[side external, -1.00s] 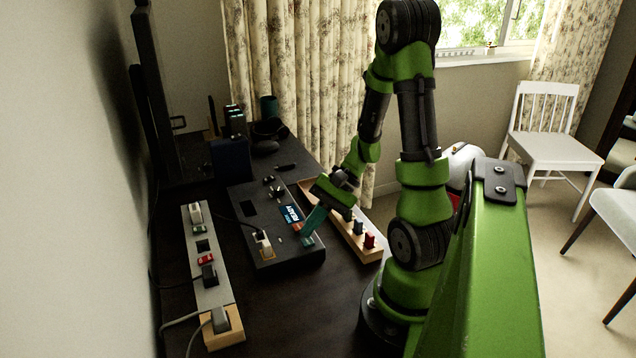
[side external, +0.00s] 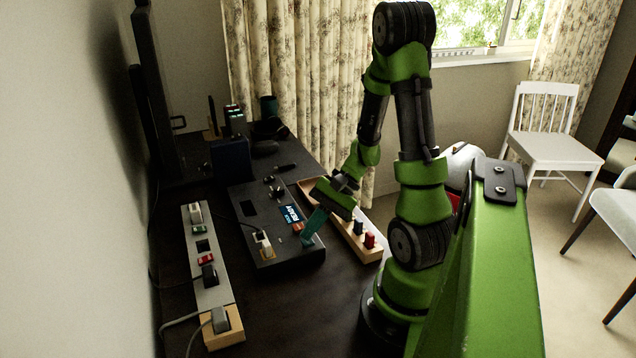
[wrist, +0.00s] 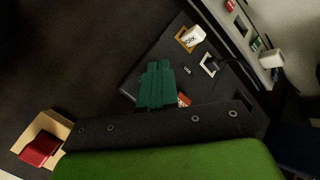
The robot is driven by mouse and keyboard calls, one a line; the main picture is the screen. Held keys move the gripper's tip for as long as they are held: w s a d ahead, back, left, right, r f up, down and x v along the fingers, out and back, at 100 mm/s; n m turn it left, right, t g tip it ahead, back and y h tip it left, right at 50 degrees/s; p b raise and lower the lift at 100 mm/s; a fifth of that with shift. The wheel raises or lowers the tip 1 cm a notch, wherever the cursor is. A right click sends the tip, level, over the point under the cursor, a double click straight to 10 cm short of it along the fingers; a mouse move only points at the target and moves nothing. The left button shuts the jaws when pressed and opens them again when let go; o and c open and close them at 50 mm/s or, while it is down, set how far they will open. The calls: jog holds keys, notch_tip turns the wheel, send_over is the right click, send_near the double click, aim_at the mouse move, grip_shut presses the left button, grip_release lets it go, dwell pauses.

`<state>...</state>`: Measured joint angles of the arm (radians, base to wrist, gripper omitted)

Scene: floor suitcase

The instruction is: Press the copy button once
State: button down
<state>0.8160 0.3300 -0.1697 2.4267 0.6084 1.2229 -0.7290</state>
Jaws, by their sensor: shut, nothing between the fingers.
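A dark control box (side external: 275,240) lies on the dark table with a small lit screen reading READY (side external: 291,214). A small orange-red button (side external: 297,228) sits just below the screen; it also shows in the wrist view (wrist: 184,99) beside my fingers. My gripper (side external: 307,241) is shut and empty, its teal fingers pointing down at the box's near right corner. In the wrist view its fingers (wrist: 159,66) lie over the panel. The panel under the fingertips is hidden, and I cannot tell whether they touch it. No label reading copy is legible.
A white plug (side external: 265,246) stands on the box left of the fingers. A grey power strip (side external: 211,268) with plugs and cables lies further left.

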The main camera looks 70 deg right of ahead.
aim_at(312, 239)
jog(key=shift+f, duration=0.4)
dwell(0.3)
jog(key=shift+r, duration=0.85)
jog(key=shift+r, duration=0.1)
jog(key=shift+r, duration=2.4)
